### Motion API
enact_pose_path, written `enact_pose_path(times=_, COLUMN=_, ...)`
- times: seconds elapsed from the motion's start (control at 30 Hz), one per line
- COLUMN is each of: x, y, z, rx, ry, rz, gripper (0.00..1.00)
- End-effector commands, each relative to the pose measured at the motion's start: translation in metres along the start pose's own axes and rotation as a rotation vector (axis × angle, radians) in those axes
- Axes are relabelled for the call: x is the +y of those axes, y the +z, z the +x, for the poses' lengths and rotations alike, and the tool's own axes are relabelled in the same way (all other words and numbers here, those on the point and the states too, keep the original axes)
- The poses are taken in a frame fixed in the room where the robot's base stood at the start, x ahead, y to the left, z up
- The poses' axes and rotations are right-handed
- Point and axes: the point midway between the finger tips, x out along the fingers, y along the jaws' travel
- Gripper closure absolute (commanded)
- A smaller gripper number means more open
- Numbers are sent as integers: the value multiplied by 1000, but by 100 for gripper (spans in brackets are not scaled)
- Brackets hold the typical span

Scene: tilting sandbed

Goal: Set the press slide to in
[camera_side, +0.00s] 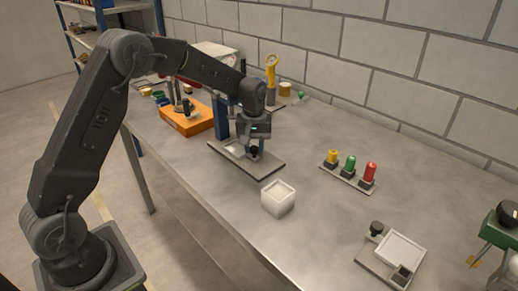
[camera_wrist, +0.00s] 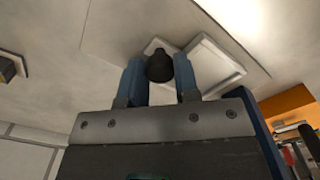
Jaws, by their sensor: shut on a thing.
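The press has a flat grey base plate (camera_side: 268,166) and a blue upright (camera_side: 222,122) on the bench. On the plate is the press slide, a pale square tray (camera_wrist: 214,64) with a black knob (camera_wrist: 160,68) at its edge. My gripper (camera_side: 253,151) points down over the plate. In the wrist view its two blue fingers (camera_wrist: 159,75) stand either side of the knob, shut on it. In the side view my gripper hides most of the slide, and the press head is hard to make out.
A white open block (camera_side: 278,198) stands in front of the plate. Yellow, green and red buttons (camera_side: 350,164) are to the right. A plate with a white panel and black knob (camera_side: 376,228) lies front right. An orange box (camera_side: 186,120) is left of the press.

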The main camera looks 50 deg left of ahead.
Motion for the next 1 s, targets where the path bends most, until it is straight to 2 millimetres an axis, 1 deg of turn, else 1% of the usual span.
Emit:
enact_pose_path(times=0.1, x=0, y=-1, z=-1, rx=4, ry=1, rz=0, gripper=100)
enact_pose_path(times=0.13, x=0, y=0, z=-1, rx=4, ry=1, rz=0, gripper=69)
enact_pose_path(times=0.37, x=1, y=0, z=-1, rx=2, ry=1, rz=1, gripper=47)
enact_pose_path(times=0.4, x=1, y=0, z=0, rx=2, ry=1, rz=1, gripper=45)
enact_pose_path(times=0.63, x=1, y=0, z=-1, rx=1, ry=0, rz=1, gripper=45)
enact_pose_path(times=0.73, x=1, y=0, z=-8, rx=3, ry=2, rz=1, gripper=45)
enact_pose_path(times=0.87, x=1, y=0, z=-28, rx=6, ry=4, rz=1, gripper=45)
enact_pose_path(times=1.0, x=1, y=0, z=-60, rx=7, ry=4, rz=1, gripper=45)
